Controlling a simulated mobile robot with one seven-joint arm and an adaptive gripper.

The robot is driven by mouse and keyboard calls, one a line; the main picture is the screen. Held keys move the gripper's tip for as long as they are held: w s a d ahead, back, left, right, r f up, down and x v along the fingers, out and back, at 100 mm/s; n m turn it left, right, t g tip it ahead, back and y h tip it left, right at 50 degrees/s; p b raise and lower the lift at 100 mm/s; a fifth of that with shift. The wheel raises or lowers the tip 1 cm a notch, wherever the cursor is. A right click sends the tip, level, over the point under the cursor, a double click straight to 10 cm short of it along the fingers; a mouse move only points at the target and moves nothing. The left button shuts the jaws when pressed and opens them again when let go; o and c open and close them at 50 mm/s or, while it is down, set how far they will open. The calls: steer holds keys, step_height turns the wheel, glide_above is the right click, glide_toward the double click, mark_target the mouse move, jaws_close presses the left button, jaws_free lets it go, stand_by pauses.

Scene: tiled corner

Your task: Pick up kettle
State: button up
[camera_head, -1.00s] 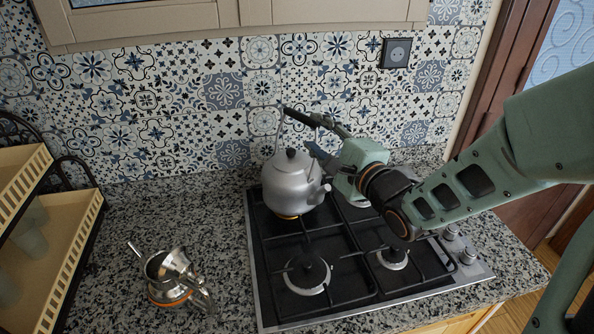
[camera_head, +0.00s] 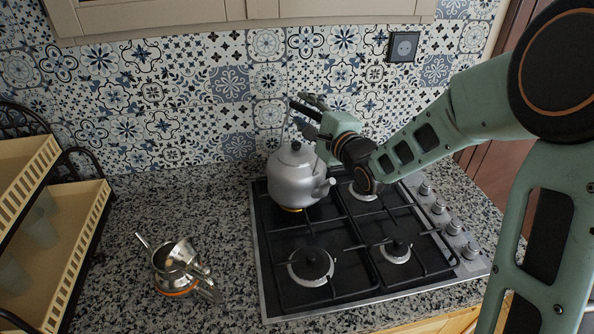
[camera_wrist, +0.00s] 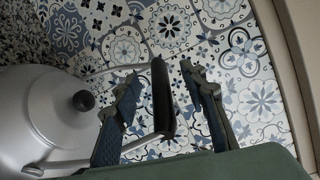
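The grey metal kettle (camera_head: 292,182), with a black lid knob and a dark handle grip, stands upright on the back left burner of the gas hob (camera_head: 262,255). My gripper (camera_head: 312,105) is at the top of the kettle's raised handle. In the wrist view, the kettle body (camera_wrist: 40,115) is at the left. There the dark handle grip (camera_wrist: 162,100) lies between the two fingers of my gripper (camera_wrist: 159,75). The fingers are apart, with gaps showing on both sides of the grip. The kettle's base is partly hidden by the burner grate.
A small shiny metal pot (camera_head: 175,262) stands on the granite counter (camera_head: 125,225) left of the hob. A tiered rack (camera_head: 70,250) holding cups is at far left. The patterned tile wall (camera_head: 200,100) is close behind the kettle. Control knobs (camera_head: 455,228) line the hob's right side.

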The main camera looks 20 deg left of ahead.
steer(key=shift+c, duration=0.6)
jaws_close()
steer(key=shift+r, duration=0.15)
steer(key=shift+r, duration=0.1)
